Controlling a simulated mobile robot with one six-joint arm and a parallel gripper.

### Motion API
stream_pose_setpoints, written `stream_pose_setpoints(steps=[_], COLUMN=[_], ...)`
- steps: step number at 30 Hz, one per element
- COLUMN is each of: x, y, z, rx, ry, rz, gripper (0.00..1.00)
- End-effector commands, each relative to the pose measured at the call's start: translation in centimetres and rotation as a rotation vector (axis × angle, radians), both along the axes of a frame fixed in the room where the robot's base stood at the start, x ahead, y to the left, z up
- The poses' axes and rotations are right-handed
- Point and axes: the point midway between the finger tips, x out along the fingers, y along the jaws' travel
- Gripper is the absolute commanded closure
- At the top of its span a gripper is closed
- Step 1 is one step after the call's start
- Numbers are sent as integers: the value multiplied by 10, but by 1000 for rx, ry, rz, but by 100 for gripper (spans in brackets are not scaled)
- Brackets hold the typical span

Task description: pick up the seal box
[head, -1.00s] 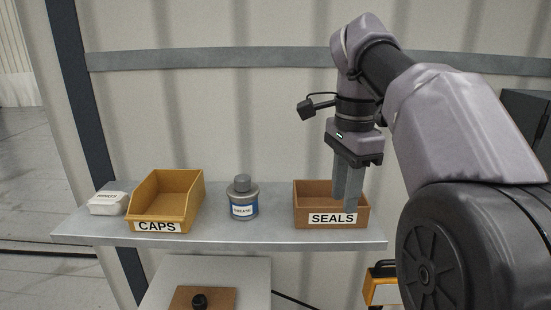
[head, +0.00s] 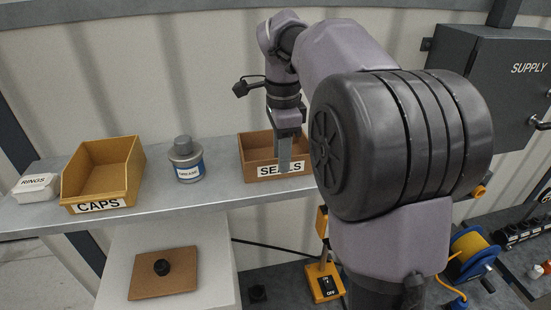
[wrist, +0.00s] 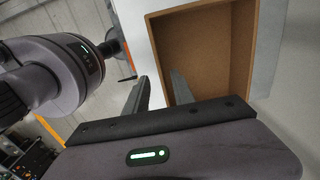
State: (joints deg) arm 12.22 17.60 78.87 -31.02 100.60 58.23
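The seal box (head: 256,150) is a brown open-topped bin labelled SEALS at the right of the grey shelf. Its empty-looking inside shows in the wrist view (wrist: 215,60). My gripper (head: 285,150) points down at the box's front wall, with one finger in front of the label, covering part of it. In the wrist view my gripper (wrist: 160,88) has its fingers apart, one outside the wall and one on the inner side. A gap shows between the fingers, and I cannot tell whether either touches the wall.
On the shelf (head: 222,192) stand a grey grease can (head: 185,160), a yellow CAPS bin (head: 105,175) and a white RINGS box (head: 35,187). A brown board (head: 163,275) with a black knob lies below. A dark SUPPLY cabinet (head: 490,90) hangs at right.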

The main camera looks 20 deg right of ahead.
Motion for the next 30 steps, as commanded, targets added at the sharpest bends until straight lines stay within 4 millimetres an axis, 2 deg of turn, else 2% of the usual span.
stream_pose_setpoints(steps=[3, 10, 14, 15, 30], x=[0, 0, 0, 0, 0], y=[0, 0, 0, 0, 0], z=[-15, -16, -16, -16, -16], rx=[1, 0, 0, 0, 0], ry=[0, -2, -2, -1, -1], rz=[0, 0, 0, 0, 1], gripper=[70, 72, 98, 100, 100])
